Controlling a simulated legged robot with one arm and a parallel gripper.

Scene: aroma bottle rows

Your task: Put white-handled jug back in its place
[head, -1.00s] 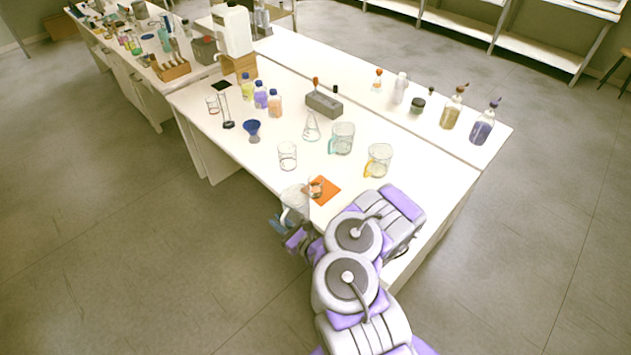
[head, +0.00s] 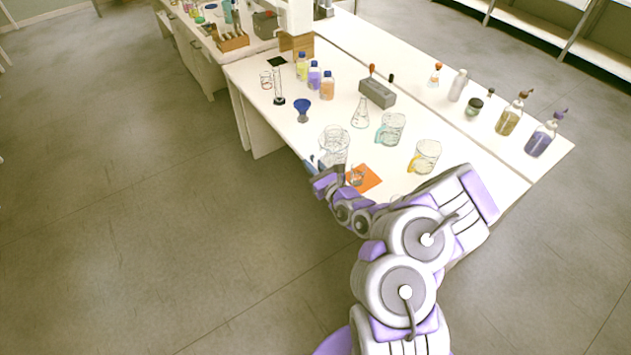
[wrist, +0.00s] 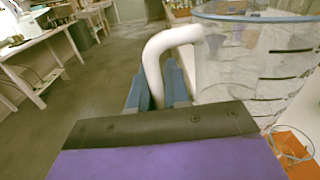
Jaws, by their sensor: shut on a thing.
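The white-handled jug is clear with dark graduation marks and fills the right of the wrist view (wrist: 255,65). Its white handle (wrist: 152,62) is between the blue fingers of my gripper (wrist: 158,85), which is shut on it. In the head view the jug (head: 331,154) is upright at the table's near left edge, overlapping another clear beaker behind it. My gripper (head: 318,172) is at its near side, partly hidden by my arm. Whether the jug's base touches the table is hidden.
An orange mat (head: 371,183) with a small glass (head: 356,175) lies right of the jug.

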